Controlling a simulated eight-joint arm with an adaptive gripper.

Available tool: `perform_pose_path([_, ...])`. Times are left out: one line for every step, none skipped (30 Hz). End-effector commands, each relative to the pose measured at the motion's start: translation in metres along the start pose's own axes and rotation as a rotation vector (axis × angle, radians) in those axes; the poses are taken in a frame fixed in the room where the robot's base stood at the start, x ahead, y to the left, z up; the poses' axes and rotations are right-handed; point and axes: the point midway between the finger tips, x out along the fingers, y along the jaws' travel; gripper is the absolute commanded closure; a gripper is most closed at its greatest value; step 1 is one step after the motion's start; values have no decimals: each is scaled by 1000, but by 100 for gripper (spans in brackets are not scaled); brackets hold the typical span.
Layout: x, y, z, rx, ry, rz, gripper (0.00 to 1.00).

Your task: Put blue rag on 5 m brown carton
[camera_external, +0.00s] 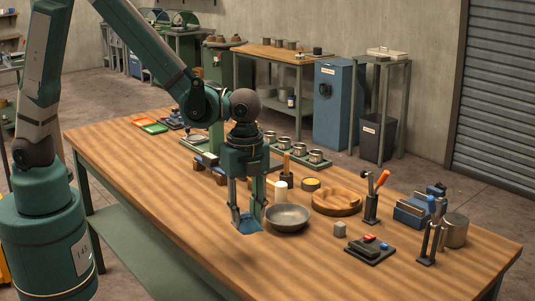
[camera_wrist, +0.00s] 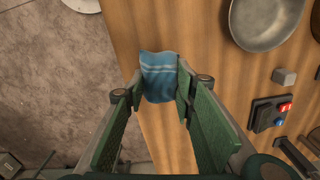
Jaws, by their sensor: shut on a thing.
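The blue rag (camera_external: 247,225) is between the fingers of my gripper (camera_external: 249,212) in the external view, left of the grey metal bowl (camera_external: 288,217). In the wrist view the rag (camera_wrist: 158,74), blue with pale stripes, spans the gap between the fingertips (camera_wrist: 161,92). My gripper is shut on the rag and points down over the front part of the workbench (camera_external: 180,205). I cannot tell whether the rag touches the bench top. I cannot make out a brown carton in either view.
A round wooden tray (camera_external: 337,203), a white cylinder (camera_external: 281,191), a grey cube (camera_external: 340,229) and a dark button box (camera_external: 369,248) stand right of my gripper. A blue vise (camera_external: 412,211) is farther right. The bench's front left is clear.

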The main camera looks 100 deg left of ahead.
Motion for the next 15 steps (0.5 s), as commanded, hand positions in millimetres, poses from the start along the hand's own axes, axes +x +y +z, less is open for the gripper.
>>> perform_pose_path([0, 0, 0, 0, 0, 0, 83])
perform_pose_path([0, 0, 0, 0, 0, 0, 83])
perform_pose_path([0, 0, 0, 0, 0, 0, 83])
perform_pose_path([0, 0, 0, 0, 0, 0, 83])
perform_pose_path([0, -1, 0, 0, 0, 0, 83])
perform_pose_path([0, -1, 1, -1, 0, 0, 83])
perform_pose_path([-1, -2, 2, -1, 0, 0, 83])
perform_pose_path([-1, -3, 2, -2, 0, 0, 83])
perform_pose_path([-2, -5, 4, -3, 0, 0, 83])
perform_pose_path([-3, -7, 5, -5, 0, 0, 83])
perform_pose_path([-3, -9, 7, -6, 0, 0, 83])
perform_pose_path([-4, -13, 9, -8, 0, 0, 83])
perform_pose_path([-6, -16, 12, -9, 0, 0, 83])
perform_pose_path([-7, -19, 14, -10, 0, 0, 83])
perform_pose_path([-8, -24, 17, -12, 0, 0, 83])
